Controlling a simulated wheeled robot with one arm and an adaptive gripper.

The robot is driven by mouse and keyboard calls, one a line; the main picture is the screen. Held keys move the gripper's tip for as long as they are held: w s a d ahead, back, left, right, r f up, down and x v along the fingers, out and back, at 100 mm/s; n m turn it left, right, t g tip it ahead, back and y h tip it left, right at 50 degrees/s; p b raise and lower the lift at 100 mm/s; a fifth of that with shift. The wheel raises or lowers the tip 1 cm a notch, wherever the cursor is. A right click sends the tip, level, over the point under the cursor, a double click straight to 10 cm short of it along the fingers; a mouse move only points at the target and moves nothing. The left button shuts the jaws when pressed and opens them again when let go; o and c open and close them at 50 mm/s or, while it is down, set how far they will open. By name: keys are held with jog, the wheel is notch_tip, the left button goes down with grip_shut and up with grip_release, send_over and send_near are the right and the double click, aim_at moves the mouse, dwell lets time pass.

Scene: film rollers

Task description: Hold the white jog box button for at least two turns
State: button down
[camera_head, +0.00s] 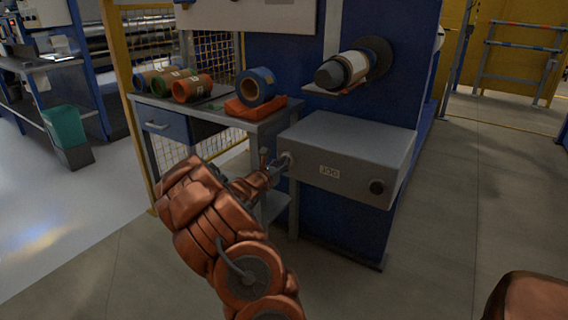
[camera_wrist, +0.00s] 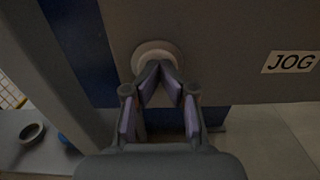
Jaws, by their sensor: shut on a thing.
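The grey jog box (camera_head: 345,145) is mounted on the blue machine frame and has a JOG label (camera_head: 329,172) on its front. The round white button (camera_wrist: 152,48) is on the box's face, left of the label, and shows small in the head view (camera_head: 287,157). My gripper (camera_wrist: 159,68) is at the button, its fingertips drawn together at the button's lower part and hiding some of it. In the head view my gripper (camera_head: 281,163) reaches the left end of the box. I cannot tell how far the button is pressed in.
A dark round knob (camera_head: 376,187) is on the box's right end. A roller (camera_head: 343,70) sticks out above the box. A side table (camera_head: 215,116) on the left carries several coloured rolls and an orange cloth (camera_head: 250,107). The floor at right is clear.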

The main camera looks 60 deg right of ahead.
jog(key=w+a+p, duration=0.1)
jog(key=a, duration=1.2)
jog(key=shift+w+a+p, duration=0.15)
jog(key=shift+w+p, duration=0.15)
jog(key=shift+w, duration=0.1)
jog(key=s+a+r+m+g+y+p, duration=0.3)
jog(key=s+a+r+m+p, duration=0.35)
jog(key=r, duration=0.45)
jog(key=s+a+r+m+g+y+p, duration=0.2)
jog(key=s+a+r+m+p, duration=0.3)
jog(key=a+r+m+p, duration=0.45)
jog(key=s+a+r+t+y+p, duration=0.1)
jog(key=s+a+r+y+p, duration=0.1)
jog(key=a, duration=1)
jog(key=s+a+r+t+y+p, duration=0.1)
jog(key=a+r+y+p, duration=0.4)
jog(key=a, duration=0.7)
jog(key=s+a+r+t+y+p, duration=0.2)
jog(key=a+y+p, duration=0.3)
jog(key=a, duration=0.7)
jog(key=shift+s+r+m+t+y+p, duration=0.3)
jog(key=shift+r+t+y+p, duration=0.1)
jog(key=shift+r+t+p, duration=0.4)
